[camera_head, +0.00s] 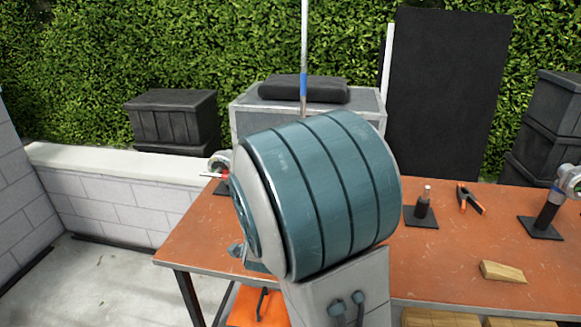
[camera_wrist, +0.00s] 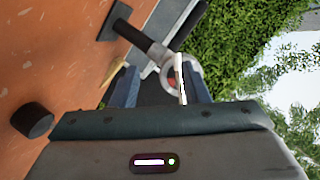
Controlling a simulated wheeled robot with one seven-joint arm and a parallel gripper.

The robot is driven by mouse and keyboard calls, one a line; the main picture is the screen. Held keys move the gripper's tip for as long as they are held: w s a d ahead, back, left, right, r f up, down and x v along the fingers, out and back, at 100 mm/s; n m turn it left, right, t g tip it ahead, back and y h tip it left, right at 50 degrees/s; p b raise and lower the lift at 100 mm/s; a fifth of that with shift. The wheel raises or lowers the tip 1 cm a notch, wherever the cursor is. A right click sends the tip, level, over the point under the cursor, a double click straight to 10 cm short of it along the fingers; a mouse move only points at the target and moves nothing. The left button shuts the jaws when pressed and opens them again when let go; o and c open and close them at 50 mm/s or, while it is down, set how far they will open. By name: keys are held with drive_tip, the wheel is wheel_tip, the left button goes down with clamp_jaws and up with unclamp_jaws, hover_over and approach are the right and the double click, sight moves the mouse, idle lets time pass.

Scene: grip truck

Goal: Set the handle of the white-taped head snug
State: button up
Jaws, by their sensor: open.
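A head (camera_wrist: 168,68) with a pale round body and a reddish centre sits on a dark post in the wrist view. A light band at its neck may be the white tape. Its pale thin handle (camera_wrist: 181,82) shows between the fingers of my gripper (camera_wrist: 160,72), nearer the right finger. The gripper is open; contact with the handle cannot be told. In the head view, a head (camera_head: 219,164) with a red part and a pale bar shows at the table's left end, partly hidden by a large teal drum that looks like part of my arm.
On the orange table (camera_head: 460,255) stand a blue-taped head (camera_head: 569,182) on a post, a short bare post (camera_head: 423,206), an orange clamp (camera_head: 470,199) and a wooden wedge (camera_head: 502,271). A grey case (camera_head: 370,103) and black panel (camera_head: 447,90) stand behind.

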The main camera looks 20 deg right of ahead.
drive_tip(key=w+d+r+m+h, duration=0.1)
drive_tip(key=w+d, duration=0.2)
drive_tip(key=w+d+r+t+h+p, duration=0.1)
drive_tip(key=w+d, duration=0.2)
drive_tip(key=w, duration=0.1)
drive_tip(key=w+d+r+m+h+p, duration=0.1)
drive_tip(key=w+d, duration=0.3)
drive_tip(key=shift+w+d+r+m+t+h, duration=0.1)
drive_tip(key=shift+w+r+m+t+h, duration=0.05)
drive_tip(key=shift+r+m+t+h, duration=0.2)
clamp_jaws()
